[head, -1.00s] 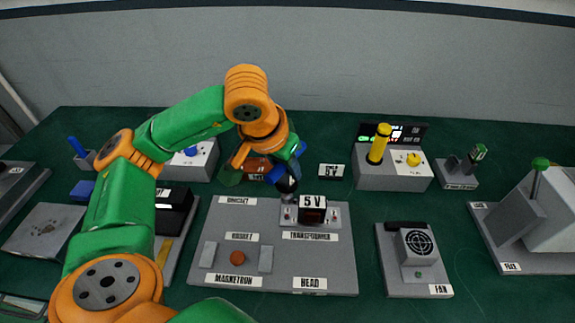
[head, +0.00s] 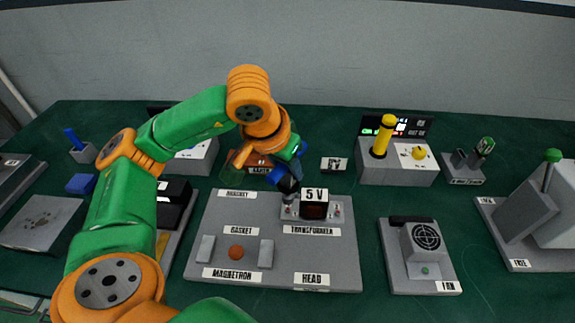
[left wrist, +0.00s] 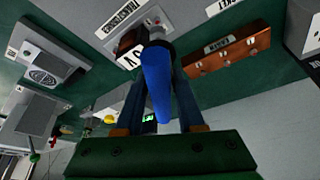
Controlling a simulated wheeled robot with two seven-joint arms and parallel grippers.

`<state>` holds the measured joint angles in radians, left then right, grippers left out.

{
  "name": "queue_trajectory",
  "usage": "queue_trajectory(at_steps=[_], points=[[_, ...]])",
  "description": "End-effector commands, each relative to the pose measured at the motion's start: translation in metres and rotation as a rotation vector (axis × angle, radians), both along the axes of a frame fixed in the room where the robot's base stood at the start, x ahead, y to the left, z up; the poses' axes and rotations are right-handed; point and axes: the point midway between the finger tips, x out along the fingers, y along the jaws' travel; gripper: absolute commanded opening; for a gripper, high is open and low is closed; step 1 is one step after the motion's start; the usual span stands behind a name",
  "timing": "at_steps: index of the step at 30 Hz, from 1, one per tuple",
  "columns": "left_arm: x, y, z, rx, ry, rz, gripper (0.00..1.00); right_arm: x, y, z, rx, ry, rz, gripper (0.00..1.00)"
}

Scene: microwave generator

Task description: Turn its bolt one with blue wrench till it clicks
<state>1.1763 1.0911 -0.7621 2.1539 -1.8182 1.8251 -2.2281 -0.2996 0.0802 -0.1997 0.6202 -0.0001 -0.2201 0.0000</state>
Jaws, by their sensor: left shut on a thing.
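My left gripper (head: 290,165) is at the back left of the 5 V transformer (head: 314,205), pointing down. It is shut on the blue wrench (left wrist: 157,80), whose blue handle lies between the fingers in the left wrist view. The wrench's dark lower end (head: 289,186) is just above or at the transformer's left bolt (head: 289,212); I cannot tell whether they touch. A right bolt (head: 337,212) shows on the other side of the black block. The transformer sits on the grey head plate (head: 215,215). My right gripper is out of view.
An orange-brown bracket block (head: 259,164) lies behind the gripper. A grey box with a yellow handle (head: 383,137) stands back right. A fan unit (head: 424,240) is to the right. A grey holder with a blue stick (head: 73,138) stands far left.

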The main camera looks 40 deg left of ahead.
Motion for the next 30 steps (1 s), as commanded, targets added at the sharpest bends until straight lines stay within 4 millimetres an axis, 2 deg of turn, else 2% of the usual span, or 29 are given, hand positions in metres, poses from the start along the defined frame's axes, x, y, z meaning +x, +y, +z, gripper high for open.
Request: queue_trajectory(at_steps=[17, 30], points=[[0.0, 0.0, -0.03, 0.0, -0.001, 0.0, 0.0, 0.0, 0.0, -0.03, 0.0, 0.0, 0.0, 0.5], [0.0, 0.0, -0.03, 0.0, -0.001, 0.0, 0.0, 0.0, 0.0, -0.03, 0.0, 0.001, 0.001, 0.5]])
